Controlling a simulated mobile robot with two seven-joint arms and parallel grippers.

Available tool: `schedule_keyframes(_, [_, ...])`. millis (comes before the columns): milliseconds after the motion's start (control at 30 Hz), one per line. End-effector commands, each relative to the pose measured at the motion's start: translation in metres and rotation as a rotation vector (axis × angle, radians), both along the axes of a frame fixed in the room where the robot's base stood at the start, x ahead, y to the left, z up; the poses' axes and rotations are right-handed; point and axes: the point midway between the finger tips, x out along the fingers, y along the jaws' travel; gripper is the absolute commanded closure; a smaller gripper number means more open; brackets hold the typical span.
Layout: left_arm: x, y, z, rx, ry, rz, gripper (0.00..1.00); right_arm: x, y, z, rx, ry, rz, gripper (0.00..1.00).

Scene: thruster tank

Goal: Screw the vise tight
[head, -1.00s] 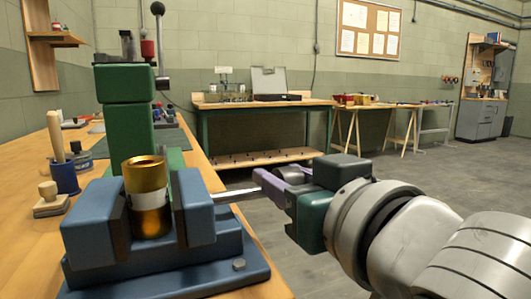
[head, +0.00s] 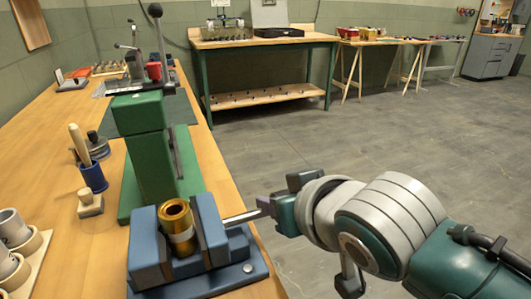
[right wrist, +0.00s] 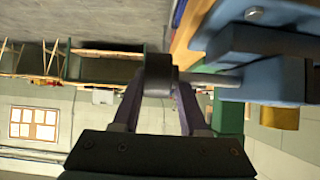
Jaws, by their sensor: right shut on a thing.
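The blue vise (head: 150,262) sits at the near end of the bench. A brass cylinder (head: 177,222) with a paler band stands upright between its jaws; I cannot tell whether both jaws touch it. The vise's metal screw rod (head: 240,217) sticks out to the right, and also shows in the right wrist view (right wrist: 215,78). My right gripper (head: 268,205) is at the rod's outer end, beyond the bench edge. In the right wrist view its purple fingers (right wrist: 158,78) are shut on the dark screw end. My left gripper is not in view.
A green press (head: 148,150) with a lever stands just behind the vise. A blue cup with a brush (head: 92,178), a wooden-handled stamp (head: 90,203) and grey rings (head: 14,235) lie on the left. Open floor (head: 330,150) extends to the right of the bench.

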Motion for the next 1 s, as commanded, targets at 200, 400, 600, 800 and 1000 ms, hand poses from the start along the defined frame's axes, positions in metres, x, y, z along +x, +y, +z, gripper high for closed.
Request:
schedule_keyframes(200, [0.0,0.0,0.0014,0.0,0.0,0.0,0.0,0.0014,-0.0057,-0.0025,-0.015,0.01,-0.008,1.0])
schedule_keyframes(400, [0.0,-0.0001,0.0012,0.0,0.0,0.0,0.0,0.0013,-0.0062,-0.003,-0.016,0.01,-0.009,1.0])
schedule_keyframes(600, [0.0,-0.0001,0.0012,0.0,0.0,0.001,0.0,0.001,-0.0049,-0.0026,-0.013,0.009,-0.007,0.38])
schedule_keyframes(800, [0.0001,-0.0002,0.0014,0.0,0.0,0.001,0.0,0.0006,-0.0027,-0.0016,-0.009,0.008,-0.003,0.38])
schedule_keyframes(1000, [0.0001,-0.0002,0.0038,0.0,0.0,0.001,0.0,-0.0025,-0.0025,0.0016,-0.006,0.008,-0.001,0.38])
